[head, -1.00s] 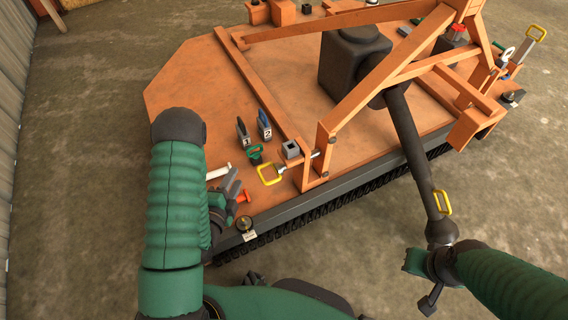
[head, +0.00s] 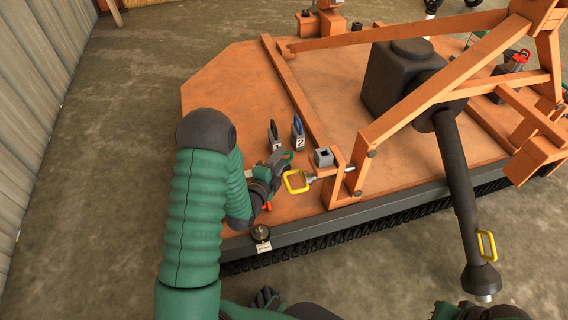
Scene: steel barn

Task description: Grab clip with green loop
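The clip with the green loop (head: 289,156) lies on the orange deck beside the numbered handles; only a bit of green shows, and the rest is hidden by my gripper. My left gripper (head: 277,167) reaches in from the left, low over the deck, with its fingers at the clip. The fingers overlap the clip in the picture, and I cannot tell whether they are open or shut on it. Green and dark parts of my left arm crowd the spot.
Handles marked 1 (head: 274,137) and 2 (head: 298,133) stand behind. The deck's left part is clear.

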